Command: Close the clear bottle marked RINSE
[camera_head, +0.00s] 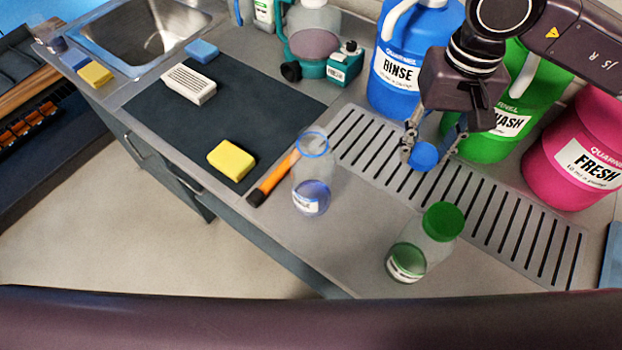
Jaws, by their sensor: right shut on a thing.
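A clear bottle (312,176) with a blue rim and blue liquid in its bottom stands upright on the grey counter. Its mouth is open, with no cap on it. Its small label is too small to read for sure. My right gripper (428,152) is shut on a round blue cap (424,157), held between its two fingers. It is over the slotted drain grate, to the right of the open bottle and apart from it. My left gripper is not in view.
A clear bottle with a green cap (443,219) stands at the front right. Large blue RINSE (391,78), green WASH (519,122) and pink FRESH (578,155) jugs line the back. An orange marker (275,178) and yellow sponge (231,160) lie left of the open bottle.

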